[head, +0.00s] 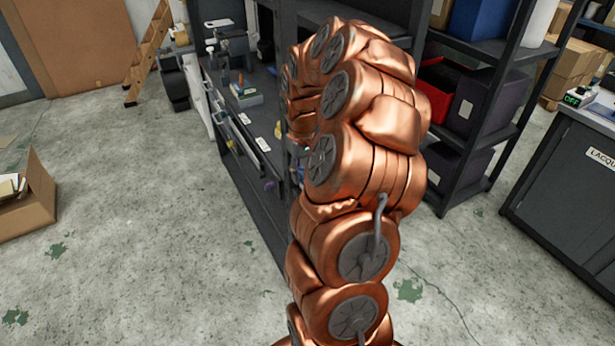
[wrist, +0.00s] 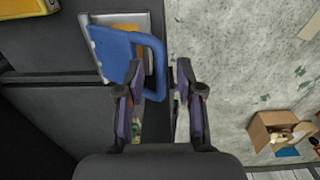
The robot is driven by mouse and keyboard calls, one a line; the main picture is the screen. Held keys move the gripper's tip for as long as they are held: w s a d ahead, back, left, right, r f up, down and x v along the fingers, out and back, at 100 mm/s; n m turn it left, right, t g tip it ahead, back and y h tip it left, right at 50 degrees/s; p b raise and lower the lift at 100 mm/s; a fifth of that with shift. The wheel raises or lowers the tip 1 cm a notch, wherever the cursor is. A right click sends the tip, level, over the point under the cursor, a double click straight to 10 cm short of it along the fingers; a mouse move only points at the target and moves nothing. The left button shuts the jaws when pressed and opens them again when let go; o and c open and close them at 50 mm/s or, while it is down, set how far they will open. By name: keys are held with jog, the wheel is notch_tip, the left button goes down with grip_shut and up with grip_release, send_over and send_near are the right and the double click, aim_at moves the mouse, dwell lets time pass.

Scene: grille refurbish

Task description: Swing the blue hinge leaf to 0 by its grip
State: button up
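The blue hinge leaf (wrist: 112,52) shows at the upper left of the wrist view, over a pale plate (wrist: 93,37) on a dark surface. Its looped blue grip (wrist: 161,62) curves out from the leaf's right side. My gripper (wrist: 158,66) is open, with one finger on each side of the grip's outer bar in the picture. The left finger covers part of the leaf. A gap shows between the bar and the right finger; I cannot tell whether the left one touches. In the head view my copper arm hides the gripper and leaf.
A dark workbench (head: 243,165) with tools stands left of my arm in the head view. A dark shelf (head: 487,140) with bins and a lacquer cabinet (head: 565,190) stand right. An open cardboard box (head: 38,195) lies far left. The concrete floor is clear between box and bench.

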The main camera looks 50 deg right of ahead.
notch_tip(320, 180, up, 9)
jog(key=p, duration=0.1)
dwell(1.2)
jog(key=shift+a, duration=0.1)
dwell(0.4)
